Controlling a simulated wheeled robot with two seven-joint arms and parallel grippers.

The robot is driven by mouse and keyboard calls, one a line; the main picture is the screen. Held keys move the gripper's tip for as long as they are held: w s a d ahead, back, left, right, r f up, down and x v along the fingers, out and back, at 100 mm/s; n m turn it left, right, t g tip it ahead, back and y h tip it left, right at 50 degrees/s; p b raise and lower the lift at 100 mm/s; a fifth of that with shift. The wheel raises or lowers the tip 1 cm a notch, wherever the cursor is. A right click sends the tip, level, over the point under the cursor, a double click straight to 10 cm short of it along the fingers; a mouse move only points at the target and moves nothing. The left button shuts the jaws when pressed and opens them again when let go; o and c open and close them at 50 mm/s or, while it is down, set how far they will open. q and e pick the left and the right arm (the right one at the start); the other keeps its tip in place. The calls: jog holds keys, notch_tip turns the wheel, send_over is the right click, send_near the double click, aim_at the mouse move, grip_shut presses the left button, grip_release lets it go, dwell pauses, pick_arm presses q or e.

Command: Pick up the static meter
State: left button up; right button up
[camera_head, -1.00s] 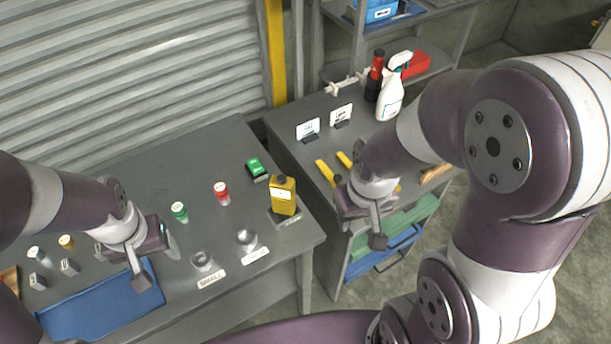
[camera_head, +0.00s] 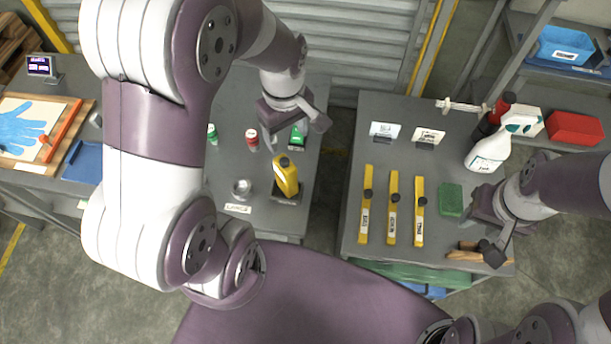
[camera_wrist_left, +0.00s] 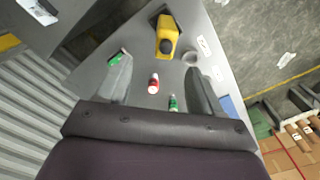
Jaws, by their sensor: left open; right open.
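A small green device with a dark face, which looks like the static meter (camera_head: 298,134), lies on the left table behind the yellow bottle. It also shows in the left wrist view (camera_wrist_left: 115,57), near the left-hand fingertip and partly hidden by it. My left gripper (camera_head: 293,120) is open above the table, over the device's far side; it appears apart from it. In the left wrist view its open fingers (camera_wrist_left: 160,74) have nothing held between them. My right gripper (camera_head: 487,228) is open and empty over the right table, beside a green block (camera_head: 451,200).
The right table holds yellow strips (camera_head: 392,207) and a white spray bottle (camera_head: 490,150). A gap separates the tables.

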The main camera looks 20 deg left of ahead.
aim_at(284, 160)
pick_arm(q)
jog(key=f, duration=0.1)
jog(key=s+a+f, duration=0.1)
jog(key=shift+a+f+p, duration=0.15)
jog(key=shift+f+p, duration=0.2)
jog(key=shift+p, duration=0.05)
jog(key=f, duration=0.1)
jog(key=f+p, duration=0.1)
jog(key=f, duration=0.3)
jog(key=shift+w+d+f, duration=0.25)
jog(key=shift+w+d, duration=0.05)
jog(key=shift+d, duration=0.1)
jog(key=f, duration=0.1)
jog(key=f+p, duration=0.1)
jog(key=f, duration=0.2)
jog(key=shift+s+a+f+p, duration=0.1)
jog(key=shift+s+a+p, duration=0.2)
jog(key=shift+p, duration=0.05)
jog(key=shift+f, duration=0.2)
jog(key=shift+w, duration=0.15)
jog(key=shift+c, duration=0.7)
jog(key=shift+d, duration=0.15)
jog(key=c, duration=1)
grip_shut()
pick_arm(e)
jog(key=r, duration=0.1)
jog(key=a+r, duration=0.1)
jog(key=r, duration=0.1)
jog(key=shift+s+r, duration=0.2)
jog(key=shift+r, duration=0.1)
